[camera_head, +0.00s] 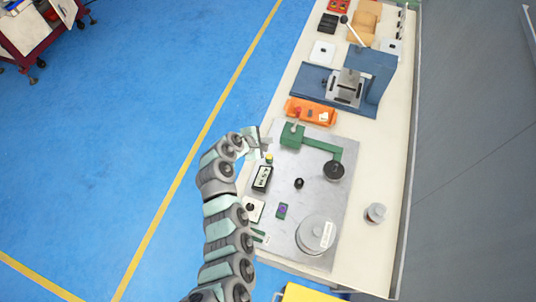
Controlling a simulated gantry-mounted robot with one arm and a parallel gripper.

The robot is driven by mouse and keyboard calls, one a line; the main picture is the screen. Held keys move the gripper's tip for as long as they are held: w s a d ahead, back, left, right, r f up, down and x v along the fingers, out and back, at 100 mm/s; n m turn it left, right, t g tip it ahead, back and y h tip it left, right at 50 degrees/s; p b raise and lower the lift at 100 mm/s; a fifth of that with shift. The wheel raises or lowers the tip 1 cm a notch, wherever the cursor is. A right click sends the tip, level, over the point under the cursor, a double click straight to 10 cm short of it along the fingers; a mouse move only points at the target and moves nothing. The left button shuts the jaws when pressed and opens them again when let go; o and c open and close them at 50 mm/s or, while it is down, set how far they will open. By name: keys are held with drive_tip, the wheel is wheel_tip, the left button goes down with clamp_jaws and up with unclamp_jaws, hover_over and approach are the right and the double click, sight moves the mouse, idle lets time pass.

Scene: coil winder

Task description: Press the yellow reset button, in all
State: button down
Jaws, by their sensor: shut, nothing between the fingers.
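A small yellow button (269,157) shows near the top left corner of the grey winder plate (326,190), just above a black counter display (262,178). My gripper (266,146) is shut and empty at the plate's upper left edge. Its fingertips are very close to the yellow button in the picture. I cannot tell whether they touch it or hover above it. My arm comes up from the bottom along the plate's left side.
A green arm (320,145) with a black disc stands right of my gripper. An orange box (311,111) lies above the plate. A large grey spool (315,234) sits lower right, and a blue press (367,75) stands further up the bench.

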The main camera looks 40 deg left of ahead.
sight(267, 157)
drive_tip(key=shift+f, duration=0.15)
wheel_tip(267, 157, down, 9)
drive_tip(key=b, duration=0.6)
drive_tip(key=shift+r, duration=0.2)
drive_tip(key=shift+f+b, duration=0.15)
drive_tip(key=shift+b, duration=0.2)
idle(1.5)
drive_tip(key=shift+f, duration=0.3)
drive_tip(key=shift+f+b, duration=0.5)
idle(0.6)
drive_tip(key=shift+r, duration=0.1)
drive_tip(key=shift+r+p, duration=0.8)
drive_tip(key=shift+r, duration=0.05)
drive_tip(key=shift+r, duration=0.1)
